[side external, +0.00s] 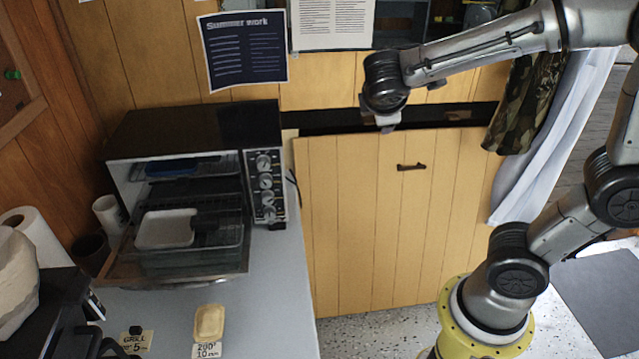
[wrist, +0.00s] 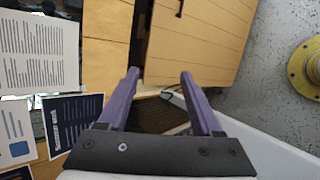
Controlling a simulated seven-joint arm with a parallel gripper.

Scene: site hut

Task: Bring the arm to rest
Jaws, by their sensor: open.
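My gripper (side external: 383,124) hangs in the air in front of the yellow wooden cabinet wall, to the right of the oven and higher than the counter. Its fingers point downward in the side external view. In the wrist view, the two purple fingers of my gripper (wrist: 160,75) stand apart with nothing held between them. My arm reaches in from the right at the top of the side external view. My gripper appears clear of the objects on the counter.
A toaster oven (side external: 190,128) stands on the grey counter (side external: 270,290), door lowered, a pale tray (side external: 166,229) inside. A yellowish dish (side external: 210,322) lies in front with small labels. Paper rolls (side external: 35,240) stand left. Camouflage cloth (side external: 525,95) and a white cloth (side external: 550,140) hang at right.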

